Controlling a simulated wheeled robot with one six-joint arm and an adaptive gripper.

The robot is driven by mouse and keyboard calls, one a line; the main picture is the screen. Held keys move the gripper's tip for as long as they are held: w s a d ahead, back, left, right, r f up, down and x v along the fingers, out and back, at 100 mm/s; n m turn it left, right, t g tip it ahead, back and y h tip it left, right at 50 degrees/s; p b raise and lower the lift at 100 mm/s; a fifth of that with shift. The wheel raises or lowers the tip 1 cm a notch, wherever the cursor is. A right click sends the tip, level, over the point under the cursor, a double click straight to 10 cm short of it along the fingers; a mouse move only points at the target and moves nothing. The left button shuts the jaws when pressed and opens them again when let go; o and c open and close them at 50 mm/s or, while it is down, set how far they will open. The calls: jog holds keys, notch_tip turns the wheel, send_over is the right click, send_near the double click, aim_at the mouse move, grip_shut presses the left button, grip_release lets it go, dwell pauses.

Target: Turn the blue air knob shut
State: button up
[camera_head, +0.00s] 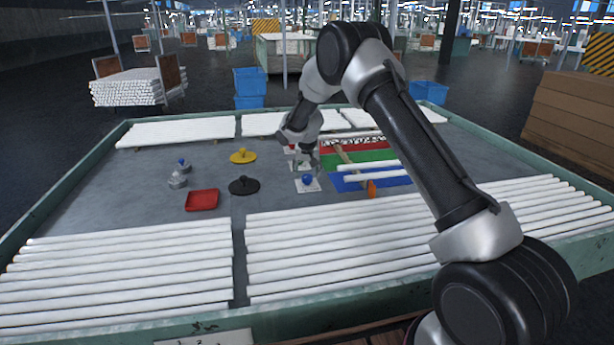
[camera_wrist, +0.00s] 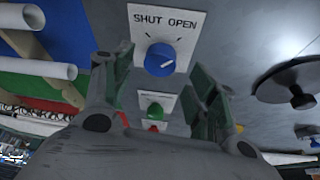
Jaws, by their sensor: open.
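The blue air knob (camera_head: 307,179) is on a white plate (camera_head: 314,188) on the grey bench top. In the wrist view the blue knob (camera_wrist: 160,60) is close, and its plate (camera_wrist: 190,17) reads SHUT on the left and OPEN on the right. A pale line on the knob's face slants toward the upper right, the OPEN side. My gripper (camera_head: 308,166) is above the bench, just behind the knob in the head view. In the wrist view my gripper (camera_wrist: 155,72) is open and empty, with a finger either side of the knob and no visible contact.
A green knob (camera_wrist: 155,110) and a red knob (camera_wrist: 153,127) line up beyond the blue one. White tubes (camera_head: 385,173) lie over coloured strips at right. A black stand (camera_head: 243,186), yellow stand (camera_head: 242,156) and red tray (camera_head: 202,200) are at left.

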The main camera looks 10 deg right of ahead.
aim_at(307, 176)
jog(key=shift+x, duration=1.6)
jog(key=c, duration=1)
